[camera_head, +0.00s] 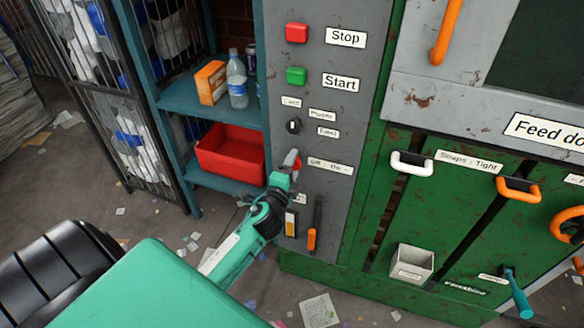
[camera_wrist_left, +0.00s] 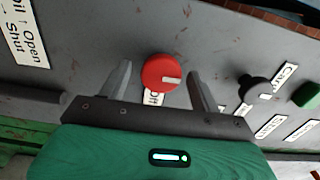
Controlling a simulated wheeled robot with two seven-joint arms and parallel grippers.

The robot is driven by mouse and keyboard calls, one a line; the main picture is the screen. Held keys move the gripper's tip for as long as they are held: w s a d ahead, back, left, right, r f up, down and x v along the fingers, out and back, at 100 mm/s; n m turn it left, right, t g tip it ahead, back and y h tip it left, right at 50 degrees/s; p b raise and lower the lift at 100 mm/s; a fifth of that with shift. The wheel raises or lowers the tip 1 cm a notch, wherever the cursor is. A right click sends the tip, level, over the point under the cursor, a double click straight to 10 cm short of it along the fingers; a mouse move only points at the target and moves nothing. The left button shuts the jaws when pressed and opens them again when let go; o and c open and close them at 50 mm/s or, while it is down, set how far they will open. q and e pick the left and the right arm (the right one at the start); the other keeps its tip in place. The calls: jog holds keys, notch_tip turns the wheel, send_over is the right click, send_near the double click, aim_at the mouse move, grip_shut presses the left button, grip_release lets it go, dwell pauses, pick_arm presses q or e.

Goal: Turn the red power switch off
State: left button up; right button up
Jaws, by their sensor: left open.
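The red power switch (camera_wrist_left: 160,73) is a round red knob with a white mark on the grey panel. In the left wrist view its mark points right, and part of an "Off" label (camera_wrist_left: 153,98) shows below it. My left gripper (camera_wrist_left: 158,76) is open, with one finger on each side of the knob and visible gaps between. In the head view my left gripper (camera_head: 290,162) is at the panel beside the "Off On" label (camera_head: 330,166) and mostly hides the knob (camera_head: 298,163). My right gripper is not in view.
Above the knob on the panel are a black selector (camera_head: 293,125), a green Start button (camera_head: 296,76) and a red Stop button (camera_head: 297,33). An orange-handled lever (camera_head: 312,238) is below. A shelf with a red bin (camera_head: 230,154) stands left; the green machine (camera_head: 345,222) stands right.

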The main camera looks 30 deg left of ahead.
pick_arm(q)
jog(key=b+v, duration=0.1)
jog(key=v, duration=1.3)
jog(key=shift+b, duration=0.3)
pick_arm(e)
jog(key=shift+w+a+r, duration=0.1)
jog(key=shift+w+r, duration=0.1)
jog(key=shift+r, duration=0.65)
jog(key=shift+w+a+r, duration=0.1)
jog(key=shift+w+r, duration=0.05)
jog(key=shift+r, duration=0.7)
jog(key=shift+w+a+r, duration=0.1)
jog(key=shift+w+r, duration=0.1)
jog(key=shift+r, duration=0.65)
pick_arm(q)
jog(key=shift+w+a, duration=0.1)
